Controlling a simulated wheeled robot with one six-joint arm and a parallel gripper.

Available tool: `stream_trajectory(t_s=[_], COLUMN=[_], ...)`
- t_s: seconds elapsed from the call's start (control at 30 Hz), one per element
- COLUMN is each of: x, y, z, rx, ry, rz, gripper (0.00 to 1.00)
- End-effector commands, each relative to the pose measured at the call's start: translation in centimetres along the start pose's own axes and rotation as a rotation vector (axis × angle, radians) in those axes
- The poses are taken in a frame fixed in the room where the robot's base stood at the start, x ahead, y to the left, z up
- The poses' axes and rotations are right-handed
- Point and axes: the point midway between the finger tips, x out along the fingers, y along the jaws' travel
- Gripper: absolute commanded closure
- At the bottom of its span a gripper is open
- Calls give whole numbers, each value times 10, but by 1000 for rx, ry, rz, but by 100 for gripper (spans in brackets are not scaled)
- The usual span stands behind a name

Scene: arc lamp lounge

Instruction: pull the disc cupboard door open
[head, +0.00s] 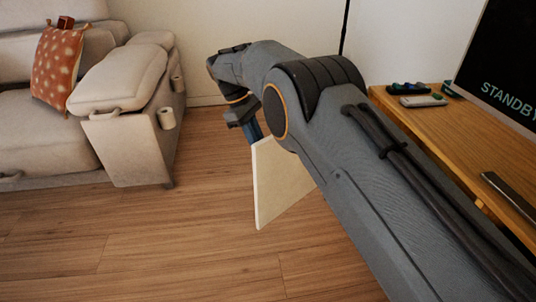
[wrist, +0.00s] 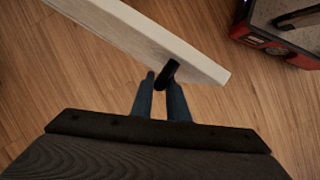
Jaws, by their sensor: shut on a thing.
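The cupboard door is a pale cream panel (head: 278,185) standing upright over the wood floor, swung out, in the head view. In the wrist view its top edge (wrist: 150,35) runs diagonally from upper left to the right. A black handle (wrist: 168,72) sits on its near face, close to the free end. My gripper (wrist: 160,92) is shut on this handle, with a blue finger on either side. In the head view my gripper (head: 254,131) is at the door's upper left, partly hidden by my arm. The hinge side and cupboard interior are hidden behind my arm.
A wooden cabinet top (head: 440,125) at the right bears a remote (head: 423,100), a dark game controller (head: 408,88) and a screen (head: 505,65). A beige sofa (head: 120,95) stands at the left. A red and grey object (wrist: 275,35) is beyond the door. Floor (head: 130,240) at the lower left is clear.

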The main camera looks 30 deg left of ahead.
Motion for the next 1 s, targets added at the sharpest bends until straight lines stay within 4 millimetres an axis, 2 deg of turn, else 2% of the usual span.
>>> stream_trajectory(t_s=[0.03, 0.3, 0.87, 0.9, 1.0], x=[1, -6, -9, -9, -9], y=[5, 5, 6, 6, 5], z=[-3, -14, -16, -16, -17], rx=[2, 2, 3, 3, 2], ry=[3, 2, -1, -1, -1], rz=[6, 6, 8, 8, 7], gripper=[100, 100, 100, 82, 69])
